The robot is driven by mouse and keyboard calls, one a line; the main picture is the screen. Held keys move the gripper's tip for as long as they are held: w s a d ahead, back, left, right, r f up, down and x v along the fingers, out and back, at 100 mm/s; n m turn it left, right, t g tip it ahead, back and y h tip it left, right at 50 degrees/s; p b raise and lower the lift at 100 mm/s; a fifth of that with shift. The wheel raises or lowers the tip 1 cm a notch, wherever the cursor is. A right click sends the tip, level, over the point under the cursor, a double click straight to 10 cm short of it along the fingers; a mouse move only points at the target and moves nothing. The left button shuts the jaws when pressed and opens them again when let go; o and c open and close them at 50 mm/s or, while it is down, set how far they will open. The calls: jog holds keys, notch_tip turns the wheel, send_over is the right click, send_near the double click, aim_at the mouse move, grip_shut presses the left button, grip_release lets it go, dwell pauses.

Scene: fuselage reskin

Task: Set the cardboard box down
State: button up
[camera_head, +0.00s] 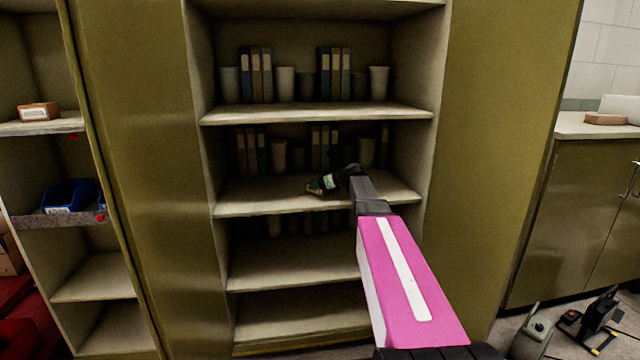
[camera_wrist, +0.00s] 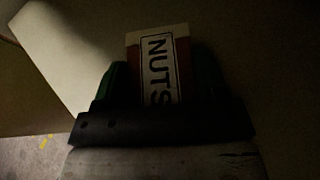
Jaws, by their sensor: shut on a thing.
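My gripper (camera_head: 324,184) reaches into the open cabinet at its middle shelf (camera_head: 275,202). In the wrist view my gripper (camera_wrist: 160,88) has its green fingers on either side of a small cardboard box (camera_wrist: 183,52) and is shut on it. The box has a white label reading "NUTS". In the head view the box (camera_head: 315,189) is small, dark and mostly hidden by the gripper. It is at or just above the shelf surface; I cannot tell whether it touches.
Binders (camera_head: 257,75) and pale cups (camera_head: 286,84) stand along the back of the shelves. Another cardboard box (camera_head: 38,111) and a blue bin (camera_head: 70,196) sit on the left rack. The middle shelf's front left is bare. A counter (camera_head: 585,126) stands at right.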

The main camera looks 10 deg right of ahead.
jog(key=o, duration=1.2)
jog(key=shift+f, duration=0.1)
jog(key=v, duration=1.2)
